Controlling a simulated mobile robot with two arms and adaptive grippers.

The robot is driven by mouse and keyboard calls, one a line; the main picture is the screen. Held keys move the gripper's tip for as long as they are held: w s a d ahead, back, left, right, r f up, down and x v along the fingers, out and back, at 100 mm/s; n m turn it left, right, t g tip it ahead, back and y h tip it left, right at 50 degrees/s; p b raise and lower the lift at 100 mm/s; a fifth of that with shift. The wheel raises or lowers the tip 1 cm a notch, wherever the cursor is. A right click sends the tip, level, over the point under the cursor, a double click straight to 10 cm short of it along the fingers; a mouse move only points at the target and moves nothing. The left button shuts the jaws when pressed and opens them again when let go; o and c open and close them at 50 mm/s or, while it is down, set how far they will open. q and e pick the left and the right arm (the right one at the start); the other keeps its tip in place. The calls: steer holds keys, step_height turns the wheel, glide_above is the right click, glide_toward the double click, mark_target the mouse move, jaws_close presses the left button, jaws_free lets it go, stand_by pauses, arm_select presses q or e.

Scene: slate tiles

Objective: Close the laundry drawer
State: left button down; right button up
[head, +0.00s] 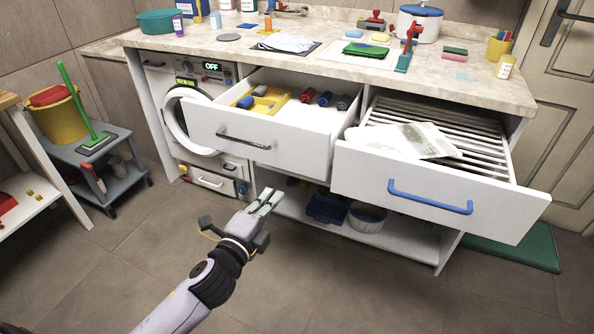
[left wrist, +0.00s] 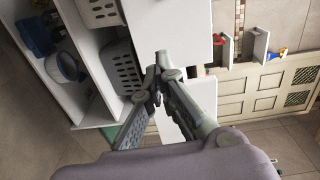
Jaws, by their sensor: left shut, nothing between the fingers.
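Two white drawers under the counter are pulled out. The left drawer (head: 245,135) has a metal handle (head: 243,141) and holds a yellow tray and several bottles. The right drawer (head: 365,178) has a blue handle (head: 430,197) and holds white slats with a printed sheet on them. I cannot tell which one is the laundry drawer. My left gripper (head: 266,200) is shut and empty, in front of and below the left drawer, apart from both handles. It also shows in the left wrist view (left wrist: 160,62), with white panels beyond it. My right gripper is not in view.
The washing machine's round door (head: 173,118) is ajar, left of the left drawer. A lower shelf (head: 385,237) holds a blue crate (head: 327,209) and a basket (head: 367,217). A grey cart (head: 118,160) stands at left. The floor before the drawers is clear.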

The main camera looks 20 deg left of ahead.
arm_select(q)
steer(key=r, duration=0.1)
glide_toward(302, 154)
steer(key=w, duration=0.5)
steer(key=shift+w+d+f+b, duration=0.1)
steer(key=shift+w+f+b, duration=0.1)
steer(key=shift+w+b, duration=0.1)
steer(key=shift+w+d, duration=0.1)
steer(key=shift+w, duration=0.75)
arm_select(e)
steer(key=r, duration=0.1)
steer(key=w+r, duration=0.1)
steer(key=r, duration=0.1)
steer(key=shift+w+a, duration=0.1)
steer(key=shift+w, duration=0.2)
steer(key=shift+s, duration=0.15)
